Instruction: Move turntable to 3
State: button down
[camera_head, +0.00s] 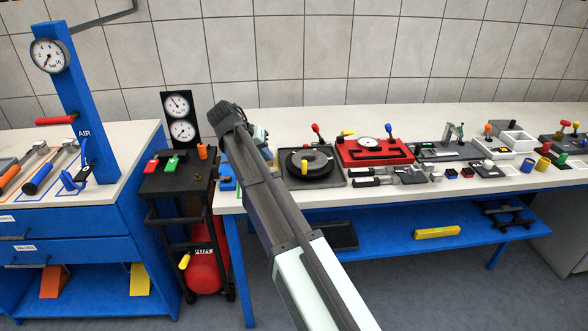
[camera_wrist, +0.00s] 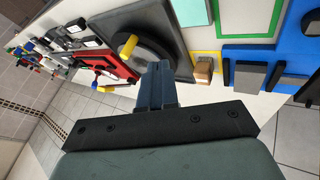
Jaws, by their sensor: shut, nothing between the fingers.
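The turntable (camera_head: 315,158) is a dark round disc on a dark square base plate (camera_head: 325,177), with a yellow knob (camera_head: 304,166) on the disc. In the wrist view the disc (camera_wrist: 160,50) lies just beyond my fingers, with its yellow knob (camera_wrist: 128,46) to their left. My gripper (camera_wrist: 156,70) is shut and empty. Its tips overlap the disc's near edge in that view; whether they touch it I cannot tell. In the head view my arm hides most of the fingers. No position number can be read on the turntable.
A red box with a dial (camera_head: 372,150) stands right of the turntable. Blue parts (camera_head: 226,175) lie to its left, and a small wooden block (camera_wrist: 204,70) shows close to my fingers. A black cart (camera_head: 178,185) stands left of the bench. Several fixtures fill the bench's right side.

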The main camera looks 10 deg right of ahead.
aim_at(300, 173)
jog(key=shift+m, duration=0.3)
jog(key=x, duration=0.9)
jog(key=shift+w+d+f, duration=0.1)
jog(key=shift+d+f, duration=0.05)
jog(key=shift+f, duration=0.05)
jog(key=d, duration=0.3)
jog(key=shift+f, duration=0.2)
jog(key=shift+d, duration=0.6)
jog(key=shift+s, duration=0.25)
